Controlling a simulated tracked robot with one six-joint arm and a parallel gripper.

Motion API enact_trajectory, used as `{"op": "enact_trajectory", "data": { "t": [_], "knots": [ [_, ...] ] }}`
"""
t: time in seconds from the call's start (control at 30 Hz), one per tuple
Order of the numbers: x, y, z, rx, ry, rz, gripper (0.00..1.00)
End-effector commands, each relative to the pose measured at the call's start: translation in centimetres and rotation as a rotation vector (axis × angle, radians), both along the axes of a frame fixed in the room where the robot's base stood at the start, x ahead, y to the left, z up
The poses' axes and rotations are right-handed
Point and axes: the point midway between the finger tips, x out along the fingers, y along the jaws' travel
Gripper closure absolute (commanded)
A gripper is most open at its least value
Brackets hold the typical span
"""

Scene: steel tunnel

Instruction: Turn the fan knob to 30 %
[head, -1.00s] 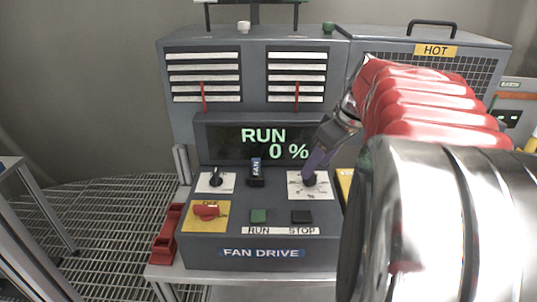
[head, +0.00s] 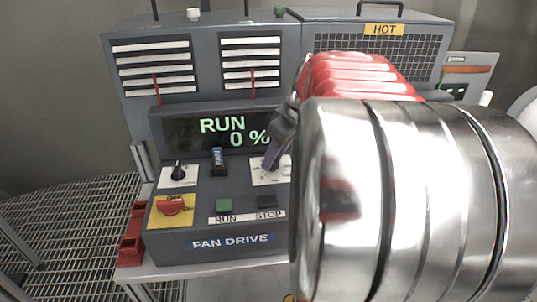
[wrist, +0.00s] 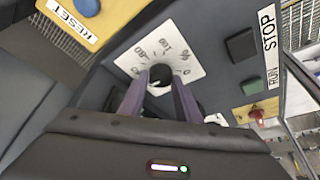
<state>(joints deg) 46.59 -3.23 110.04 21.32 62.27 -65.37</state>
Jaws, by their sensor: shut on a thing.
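The fan drive console (head: 170,240) has a lit display (head: 185,132) that reads RUN 0 %. The fan knob is dark and sits on a white dial plate (head: 283,176) at the console's right; in the wrist view the knob (wrist: 159,79) shows at the centre of the plate (wrist: 143,46), which is marked with % numbers. My gripper (head: 271,165) reaches down to the plate. In the wrist view its purple-grey fingers (wrist: 159,90) are shut on the fan knob, one on each side. The fingers hide part of the knob and some scale marks.
A red handle (head: 170,205) on yellow, a green RUN button (head: 224,205) and a black STOP button (head: 266,201) sit below. A HOT sign (head: 384,29) marks the right cabinet.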

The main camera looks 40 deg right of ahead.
Motion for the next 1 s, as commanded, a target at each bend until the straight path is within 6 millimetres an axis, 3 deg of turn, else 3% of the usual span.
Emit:
{"op": "enact_trajectory", "data": {
  "t": [0.23, 0.67, 1.0],
  "knots": [
    [0.05, 0.56, 0.05, -0.001, -0.001, 0.004, 0.92],
    [0.01, 0.11, 0.02, 0.000, -0.001, -0.060, 0.92],
    [0.00, 0.26, 0.04, -0.002, -0.001, -0.244, 0.92]
  ]
}}
